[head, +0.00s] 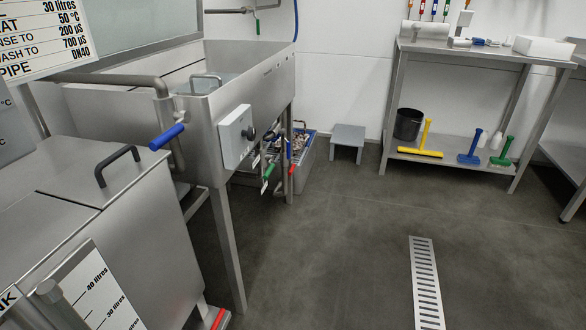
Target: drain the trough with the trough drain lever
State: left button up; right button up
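The steel trough (265,92) stands on legs left of the middle, with a grey control box (236,137) on its side. A blue-handled lever (166,138) sits by the pipe at the trough's near end. Below the trough, behind the control box, are a green handle (268,172), a red handle (292,171) and a small blue handle (289,149) among pipes. I cannot tell which of these is the trough drain lever, nor whether any is open. The trough's floor and contents are mostly hidden. Neither of my grippers is in view.
A lidded steel tank (120,185) fills the near left, with a red handle (218,318) low beside it. A grey step stool (348,139) and a steel table (475,58) stand at the back. The floor around the drain grate (426,291) is clear.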

aim_at(291, 171)
jog(key=i+l+u, duration=0.35)
jog(key=i+l, duration=0.5)
jog(key=i, duration=0.5)
jog(key=i+l+u, duration=0.35)
jog(key=i+l, duration=0.9)
